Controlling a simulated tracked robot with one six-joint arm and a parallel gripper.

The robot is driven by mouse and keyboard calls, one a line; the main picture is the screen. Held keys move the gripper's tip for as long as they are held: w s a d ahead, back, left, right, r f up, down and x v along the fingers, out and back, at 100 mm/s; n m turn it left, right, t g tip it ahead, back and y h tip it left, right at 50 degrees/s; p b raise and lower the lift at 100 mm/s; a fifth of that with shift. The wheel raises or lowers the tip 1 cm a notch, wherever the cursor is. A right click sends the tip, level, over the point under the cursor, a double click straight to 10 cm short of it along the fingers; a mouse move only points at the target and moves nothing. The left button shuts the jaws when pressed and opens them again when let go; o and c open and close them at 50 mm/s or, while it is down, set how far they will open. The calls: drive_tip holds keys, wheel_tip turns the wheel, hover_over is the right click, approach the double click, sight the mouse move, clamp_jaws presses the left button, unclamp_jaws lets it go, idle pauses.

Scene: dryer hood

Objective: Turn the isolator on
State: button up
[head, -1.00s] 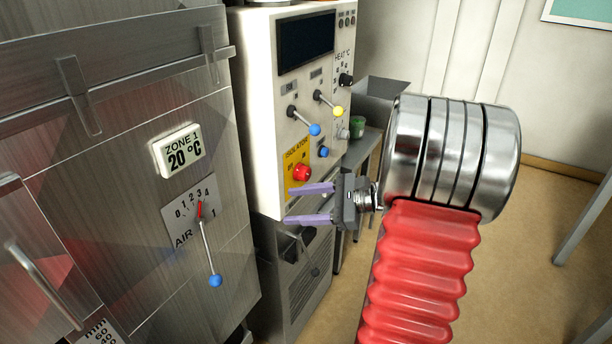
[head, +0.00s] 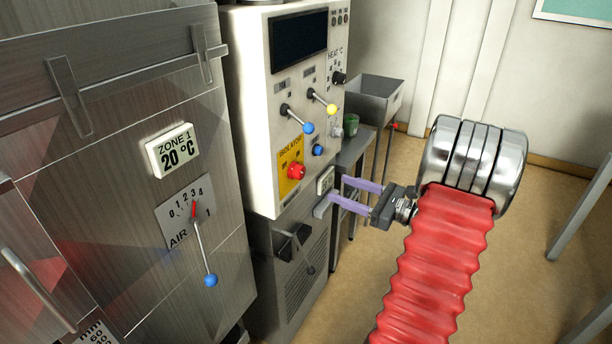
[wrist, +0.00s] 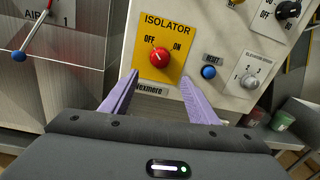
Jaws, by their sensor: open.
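The isolator is a red rotary knob (head: 297,171) on a yellow plate (head: 286,187), low on the white control panel. In the wrist view the red knob (wrist: 160,58) sits below the OFF and ON labels, and its pale mark appears to point up-left toward OFF. My gripper (head: 339,189) is open and empty, to the right of the knob and slightly below it in the head view. In the wrist view its two purple fingers (wrist: 160,78) point toward the panel, either side of the knob's line and below it, not touching it.
A blue reset button (wrist: 208,72) and an elevation selector (wrist: 249,80) are right of the isolator. Blue-tipped (head: 308,128) and yellow-tipped (head: 332,109) levers stick out above. The AIR lever (head: 210,280) is on the metal door at left. Open floor lies right.

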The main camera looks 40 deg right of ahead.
sight(303, 174)
drive_tip(key=x, duration=1.3)
drive_tip(key=shift+w+a, duration=0.1)
drive_tip(key=shift+c, duration=0.2)
drive_tip(key=c, duration=0.9)
drive_tip(key=shift+c, duration=0.5)
